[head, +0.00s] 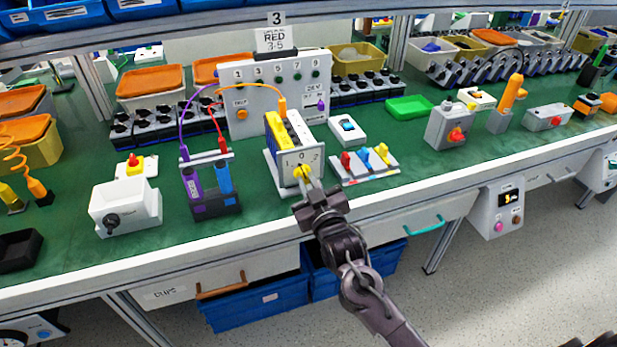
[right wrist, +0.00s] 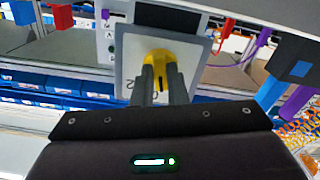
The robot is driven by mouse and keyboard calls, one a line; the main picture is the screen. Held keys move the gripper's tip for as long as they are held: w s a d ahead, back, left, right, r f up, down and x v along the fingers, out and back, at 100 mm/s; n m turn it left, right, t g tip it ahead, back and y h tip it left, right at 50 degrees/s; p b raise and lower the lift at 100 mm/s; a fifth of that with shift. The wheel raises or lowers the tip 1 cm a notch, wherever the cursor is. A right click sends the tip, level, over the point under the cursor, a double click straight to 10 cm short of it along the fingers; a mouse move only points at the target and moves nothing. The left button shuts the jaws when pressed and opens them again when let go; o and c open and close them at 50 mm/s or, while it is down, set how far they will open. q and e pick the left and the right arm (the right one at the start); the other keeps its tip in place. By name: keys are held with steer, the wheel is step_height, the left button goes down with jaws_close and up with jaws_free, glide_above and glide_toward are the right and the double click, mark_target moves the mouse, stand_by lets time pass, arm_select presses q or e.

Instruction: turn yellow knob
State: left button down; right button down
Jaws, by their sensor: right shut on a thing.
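The yellow knob (head: 303,171) sits on the front plate of a grey and yellow switch box (head: 289,130) at the middle of the green bench. The plate carries marks such as 0 and 2. My right gripper (head: 308,184) is at the knob, with its fingers shut on it. In the right wrist view the knob (right wrist: 159,60) shows between the two fingertips (right wrist: 160,78), in front of the pale plate (right wrist: 130,60). The fingers hide part of the knob. My left gripper is not in view.
Left of the switch box stands a holder with a purple and a blue cylinder (head: 222,178). A white box with a black knob (head: 125,208) is farther left. Right are small levers in red, blue and yellow (head: 365,162). A panel (head: 290,85) stands behind. Drawers hang below the bench edge.

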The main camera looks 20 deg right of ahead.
steer(key=m+p, duration=0.1)
steer(key=m, duration=0.3)
steer(key=shift+r+p, duration=0.15)
steer(key=shift+p, duration=0.25)
steer(key=shift+m, duration=0.4)
steer(key=m+p, duration=0.2)
steer(key=m, duration=0.2)
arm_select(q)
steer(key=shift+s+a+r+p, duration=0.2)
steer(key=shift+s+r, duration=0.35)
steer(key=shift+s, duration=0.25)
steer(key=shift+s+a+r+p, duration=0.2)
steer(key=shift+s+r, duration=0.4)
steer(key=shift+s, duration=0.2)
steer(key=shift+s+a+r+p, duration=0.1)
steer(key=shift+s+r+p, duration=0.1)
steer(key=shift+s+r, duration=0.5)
arm_select(e)
steer(key=shift+m, duration=1.4)
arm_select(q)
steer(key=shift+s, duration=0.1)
arm_select(e)
steer(key=shift+m, duration=0.3)
steer(key=c, duration=1.4)
jaws_free()
steer(key=shift+c, duration=0.2)
